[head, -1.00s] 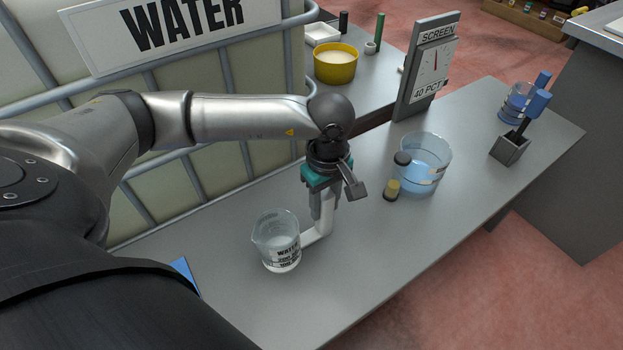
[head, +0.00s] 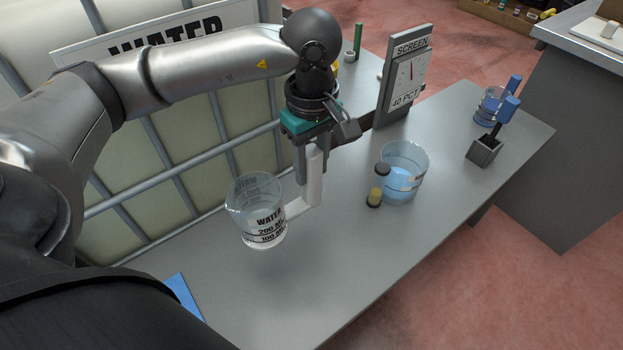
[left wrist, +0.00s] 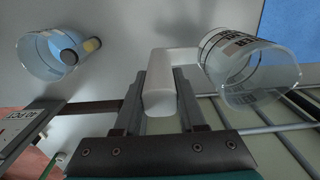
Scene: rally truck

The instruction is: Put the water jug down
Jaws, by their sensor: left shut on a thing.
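The water jug (head: 257,212) is a clear beaker with black "WATER" markings and a white side handle. My left gripper (head: 309,180) is shut on the handle. The jug hangs upright to the left of the gripper and appears to be above the grey bench (head: 235,295). In the left wrist view the handle (left wrist: 158,85) sits between the two fingers, and the jug (left wrist: 250,70) is at the right. I cannot make out the water level in it. My right gripper is not in view.
The screen stand (head: 405,80), a grey holder (head: 484,152) and a blue beaker (head: 488,105) are farther back.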

